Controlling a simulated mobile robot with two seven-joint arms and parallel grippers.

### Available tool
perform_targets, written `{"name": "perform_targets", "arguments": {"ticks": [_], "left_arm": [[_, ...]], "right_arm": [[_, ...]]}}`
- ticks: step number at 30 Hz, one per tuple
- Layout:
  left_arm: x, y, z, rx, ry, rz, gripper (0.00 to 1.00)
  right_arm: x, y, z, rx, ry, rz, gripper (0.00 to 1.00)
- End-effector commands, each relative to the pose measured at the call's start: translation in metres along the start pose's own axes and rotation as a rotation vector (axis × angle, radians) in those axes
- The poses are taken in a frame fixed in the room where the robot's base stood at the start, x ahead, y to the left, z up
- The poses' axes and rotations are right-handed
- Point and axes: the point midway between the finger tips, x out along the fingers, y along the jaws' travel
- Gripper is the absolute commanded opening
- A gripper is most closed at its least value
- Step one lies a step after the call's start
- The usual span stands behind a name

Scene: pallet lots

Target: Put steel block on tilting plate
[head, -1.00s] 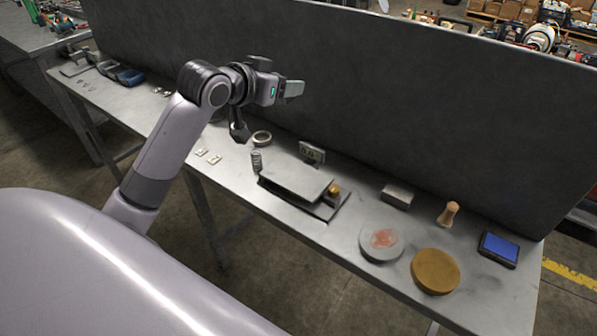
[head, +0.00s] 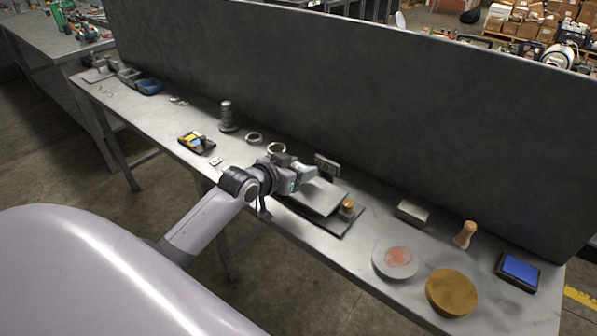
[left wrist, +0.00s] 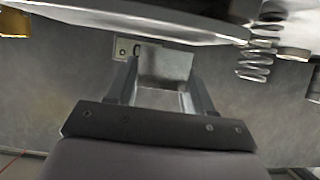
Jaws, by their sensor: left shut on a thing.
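The tilting plate (head: 322,199) is a flat grey plate on a dark base with a brass knob (head: 348,207) at its right corner. In the left wrist view the tilting plate (left wrist: 130,22) crosses the top edge, seen nearly edge-on. My left gripper (head: 300,174) is at the plate's left back end, apparently just above it. It is shut on the steel block (left wrist: 165,72), a bright grey block between the fingers. Its end also shows in the head view (head: 307,171). I cannot tell whether the block touches the plate. My right gripper is not in view.
A small gauge (head: 326,165) stands close behind the plate. A spring (left wrist: 256,62) shows beside it in the wrist view. To the right are a grey block (head: 412,211), wooden handle (head: 465,234), round discs (head: 396,258) and blue pad (head: 519,270). A dark panel (head: 400,130) backs the bench.

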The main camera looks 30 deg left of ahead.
Motion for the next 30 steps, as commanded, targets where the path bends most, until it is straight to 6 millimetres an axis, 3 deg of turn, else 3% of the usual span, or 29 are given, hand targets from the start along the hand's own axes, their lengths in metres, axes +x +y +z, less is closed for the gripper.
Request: {"name": "perform_targets", "arguments": {"ticks": [14,15,17,30], "left_arm": [[0.0047,-0.0001,0.0098,0.000,0.006,0.000,0.07],[0.0049,0.0000,0.0115,0.000,0.002,0.000,0.58],[0.0047,0.0000,0.0112,0.000,0.002,0.000,0.78],[-0.0014,-0.0004,0.0085,0.000,0.001,-0.001,0.78]], "right_arm": [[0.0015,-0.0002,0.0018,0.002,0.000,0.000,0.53],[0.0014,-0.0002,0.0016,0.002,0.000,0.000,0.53],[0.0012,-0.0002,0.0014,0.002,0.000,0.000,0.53],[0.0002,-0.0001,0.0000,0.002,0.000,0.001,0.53]]}}
